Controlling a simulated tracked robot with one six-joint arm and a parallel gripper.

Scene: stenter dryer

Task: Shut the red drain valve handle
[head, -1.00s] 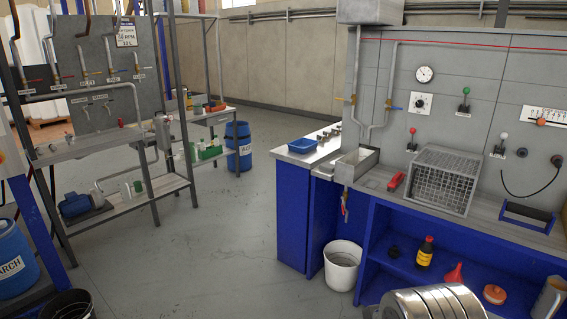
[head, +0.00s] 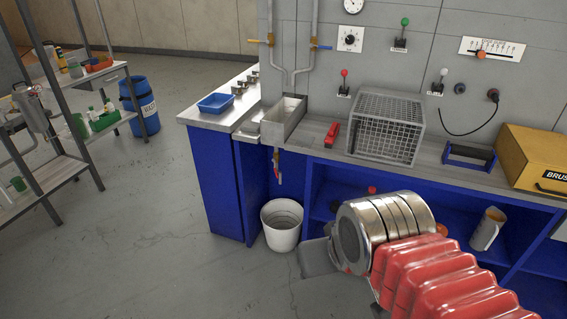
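The drain valve with its red handle (head: 279,176) hangs below the small metal trough (head: 284,122) at the left end of the blue bench. The handle looks small and roughly upright, hanging down along the pipe. A white bucket (head: 283,226) stands on the floor below it. My arm comes in from the lower right, well in front of the bench. A grey part of my gripper (head: 318,258) shows beside the metal wrist, right of the bucket and apart from the valve. Its fingertips are not clearly seen.
A wire basket (head: 387,127) and a red object (head: 331,133) sit on the bench. A blue tray (head: 215,103) is on the counter to the left. A jug (head: 487,229) stands on the lower shelf. The floor left of the bucket is clear.

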